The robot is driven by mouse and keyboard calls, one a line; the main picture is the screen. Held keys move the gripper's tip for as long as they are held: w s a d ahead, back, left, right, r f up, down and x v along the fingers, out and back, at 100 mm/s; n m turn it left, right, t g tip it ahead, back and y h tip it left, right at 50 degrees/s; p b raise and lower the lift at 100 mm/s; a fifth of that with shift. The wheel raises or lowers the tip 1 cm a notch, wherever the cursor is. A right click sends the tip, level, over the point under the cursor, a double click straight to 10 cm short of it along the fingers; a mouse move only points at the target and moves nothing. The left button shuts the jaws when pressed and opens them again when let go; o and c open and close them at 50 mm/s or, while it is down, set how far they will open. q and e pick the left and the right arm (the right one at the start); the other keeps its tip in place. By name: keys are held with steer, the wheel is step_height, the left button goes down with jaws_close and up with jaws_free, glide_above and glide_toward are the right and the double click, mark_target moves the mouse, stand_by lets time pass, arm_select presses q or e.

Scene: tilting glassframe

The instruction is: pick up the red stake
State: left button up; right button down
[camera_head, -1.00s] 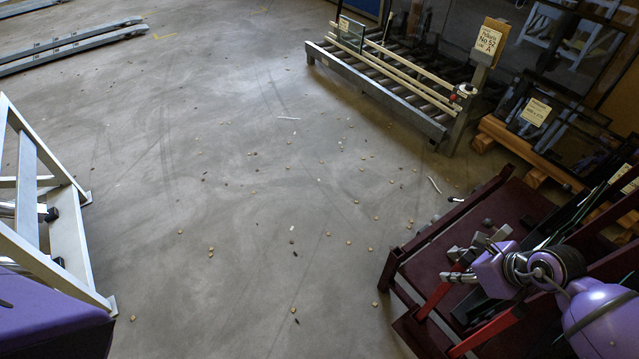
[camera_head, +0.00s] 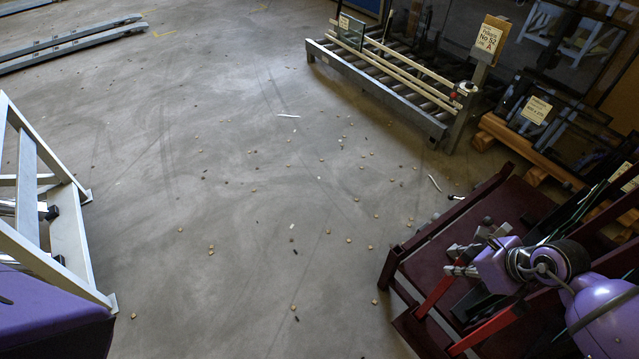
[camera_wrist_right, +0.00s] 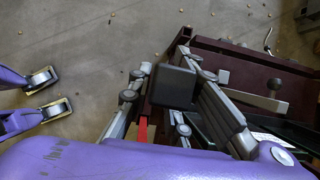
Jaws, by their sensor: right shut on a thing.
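The red stake (camera_head: 436,294) is a slim red bar at the dark maroon rack in the lower right of the head view. My right gripper (camera_head: 459,268) is at the upper end of this bar and is shut on it. Its purple wrist and the grey fingers cover part of the bar. In the right wrist view a short piece of the red stake (camera_wrist_right: 143,131) shows between the grey finger links, beside a black block. The exact contact is hidden there. My left gripper is out of view.
A second red bar (camera_head: 485,332) lies nearby on the maroon rack (camera_head: 515,205). A roller conveyor (camera_head: 385,88) stands at the back, with dark glass panes (camera_head: 560,125) right of it. A white frame (camera_head: 62,225) stands at left. The middle floor is open, with small scattered bits.

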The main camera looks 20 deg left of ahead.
step_height(320, 180, up, 15)
steer(key=shift+r, duration=0.2)
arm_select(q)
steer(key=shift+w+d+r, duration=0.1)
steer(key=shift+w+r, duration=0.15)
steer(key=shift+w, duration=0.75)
arm_select(e)
steer(key=shift+r, duration=0.85)
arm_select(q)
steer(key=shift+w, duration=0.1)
